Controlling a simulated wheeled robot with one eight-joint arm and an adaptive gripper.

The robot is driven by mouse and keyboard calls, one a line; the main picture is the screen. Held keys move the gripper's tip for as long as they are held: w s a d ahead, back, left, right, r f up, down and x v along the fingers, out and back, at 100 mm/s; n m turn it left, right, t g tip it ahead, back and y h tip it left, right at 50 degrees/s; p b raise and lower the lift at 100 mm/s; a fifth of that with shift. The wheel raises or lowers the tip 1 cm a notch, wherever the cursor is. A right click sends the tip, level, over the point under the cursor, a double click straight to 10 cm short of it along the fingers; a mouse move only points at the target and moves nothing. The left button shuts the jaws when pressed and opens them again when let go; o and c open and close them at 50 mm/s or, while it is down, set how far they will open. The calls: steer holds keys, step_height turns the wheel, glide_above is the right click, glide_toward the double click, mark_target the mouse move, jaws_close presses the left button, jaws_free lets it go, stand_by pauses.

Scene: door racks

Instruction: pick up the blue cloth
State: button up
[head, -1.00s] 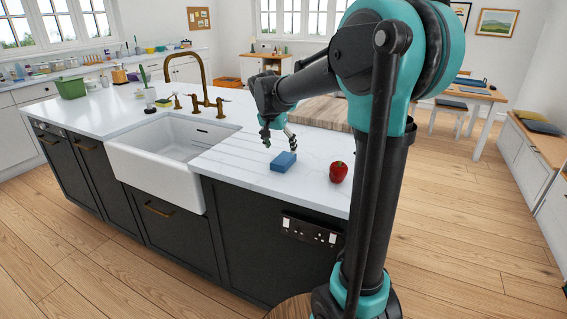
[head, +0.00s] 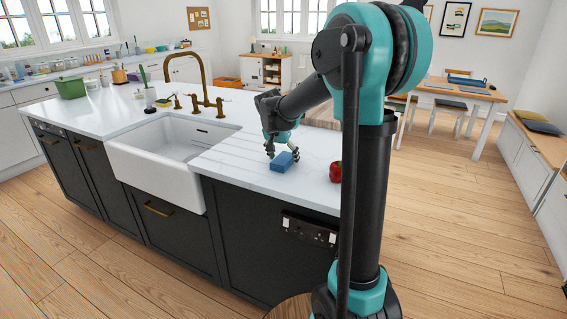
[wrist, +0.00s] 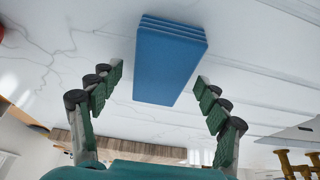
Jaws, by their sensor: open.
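The blue cloth (head: 282,162) is a folded, layered block lying on the white island top, right of the sink. It also shows in the wrist view (wrist: 168,65), at upper centre. My gripper (head: 283,153) is at the cloth's far side, close above the counter. In the wrist view my gripper (wrist: 158,90) is open, with one finger to each side of the cloth's near end. Clear gaps show between the fingers and the cloth, and nothing is held.
A red pepper (head: 335,171) stands on the counter right of the cloth, partly hidden by my arm. The white sink (head: 160,185) with a brass tap (head: 205,80) lies to the left. The counter (head: 235,160) between sink and cloth is bare.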

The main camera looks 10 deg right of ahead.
mark_target(283, 158)
steer(key=shift+f, duration=0.25)
stand_by(0.4)
steer(key=c, duration=1.3)
steer(key=shift+c, duration=0.2)
steer(key=shift+r, duration=0.1)
step_height(283, 158, up, 20)
steer(key=shift+r, duration=0.2)
